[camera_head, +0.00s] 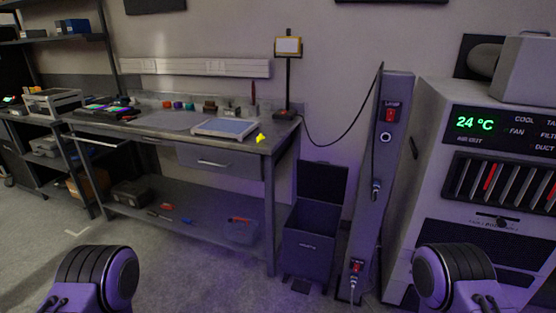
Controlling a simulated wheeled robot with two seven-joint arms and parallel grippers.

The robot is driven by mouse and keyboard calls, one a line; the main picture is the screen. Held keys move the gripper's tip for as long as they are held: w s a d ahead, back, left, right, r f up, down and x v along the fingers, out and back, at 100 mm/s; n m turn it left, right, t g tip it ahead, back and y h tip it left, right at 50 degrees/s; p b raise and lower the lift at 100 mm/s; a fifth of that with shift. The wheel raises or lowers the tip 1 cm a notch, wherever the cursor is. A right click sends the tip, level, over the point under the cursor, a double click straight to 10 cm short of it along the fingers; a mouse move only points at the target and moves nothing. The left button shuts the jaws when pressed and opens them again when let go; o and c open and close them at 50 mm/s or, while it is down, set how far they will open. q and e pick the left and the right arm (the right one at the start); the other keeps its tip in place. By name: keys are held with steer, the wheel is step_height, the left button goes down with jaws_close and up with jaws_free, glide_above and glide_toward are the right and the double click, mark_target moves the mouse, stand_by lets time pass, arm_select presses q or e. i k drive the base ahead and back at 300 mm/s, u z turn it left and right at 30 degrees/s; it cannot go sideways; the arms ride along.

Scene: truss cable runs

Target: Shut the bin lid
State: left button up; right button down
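A dark grey bin (308,247) stands on the floor between the workbench and a tall grey post. Its lid (322,182) is open and stands upright at the back, leaning slightly against the rear. The inside of the bin is dark and no contents can be made out. A small dark pedal-like piece shows at the foot of its front. My two arms show only as purple and black links at the bottom left and bottom right. Neither gripper is in the picture, and nothing of mine touches the bin or its lid.
The workbench (172,128) with a drawer and lower shelf is left of the bin. The tall post (378,200) with switches and a hanging cable is close on its right, beside a large grey machine (440,170). The floor (200,272) in front is clear.

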mark_target(321, 180)
steer(key=u, duration=0.65)
steer(key=i, duration=1.95)
steer(key=z, duration=0.35)
